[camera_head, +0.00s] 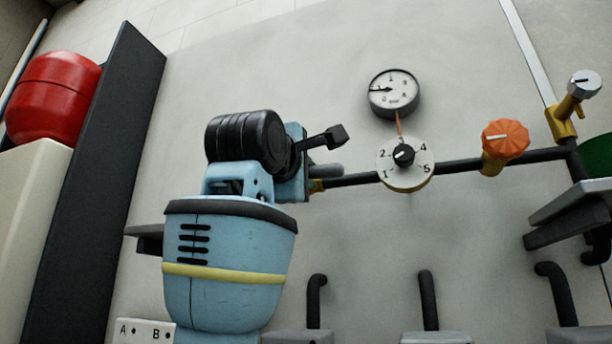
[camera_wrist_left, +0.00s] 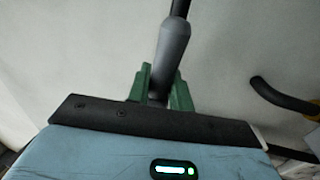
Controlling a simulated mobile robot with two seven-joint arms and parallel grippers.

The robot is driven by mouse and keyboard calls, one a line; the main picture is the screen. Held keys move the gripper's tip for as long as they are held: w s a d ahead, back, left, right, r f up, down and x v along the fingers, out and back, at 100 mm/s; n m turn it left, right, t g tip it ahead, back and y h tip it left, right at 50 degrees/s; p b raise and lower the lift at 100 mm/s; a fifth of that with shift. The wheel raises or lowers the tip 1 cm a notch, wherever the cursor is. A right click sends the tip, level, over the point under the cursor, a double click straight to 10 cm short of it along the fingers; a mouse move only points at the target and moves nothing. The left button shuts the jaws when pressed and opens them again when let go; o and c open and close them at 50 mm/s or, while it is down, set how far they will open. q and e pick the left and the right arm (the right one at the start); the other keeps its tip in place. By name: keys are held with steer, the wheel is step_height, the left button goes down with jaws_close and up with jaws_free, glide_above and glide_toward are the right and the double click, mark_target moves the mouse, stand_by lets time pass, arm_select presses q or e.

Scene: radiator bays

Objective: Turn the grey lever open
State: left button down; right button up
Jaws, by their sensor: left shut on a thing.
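The grey lever (camera_wrist_left: 172,48) runs up from between the green fingers of my left gripper (camera_wrist_left: 161,88) in the left wrist view. The fingers are shut on it, one on each side. In the head view my left gripper (camera_head: 298,165) is seen from behind, at the left end of the dark pipe, and its fingers are hidden. A short grey rod, seemingly the grey lever (camera_head: 327,170), shows just right of it. A brass fitting (camera_head: 317,185) shows just below the rod. The lever's pivot is mostly hidden by my gripper and wrist. My right gripper is not in view.
The dark pipe (camera_head: 460,166) runs right along the wall past a white numbered dial (camera_head: 405,163) and an orange knob (camera_head: 505,139). A round gauge (camera_head: 393,93) hangs above. Bent dark pipes (camera_head: 428,300) stand below. A red tank (camera_head: 52,97) is at left behind a dark panel (camera_head: 95,190).

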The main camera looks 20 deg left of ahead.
arm_select(q)
steer(key=shift+n, duration=0.4)
steer(key=c, duration=1.3)
jaws_free()
steer(key=shift+s, duration=0.1)
steer(key=s+f, duration=0.1)
steer(key=s, duration=0.6)
steer(key=shift+s+a+f, duration=0.15)
steer(key=shift+s+f, duration=0.05)
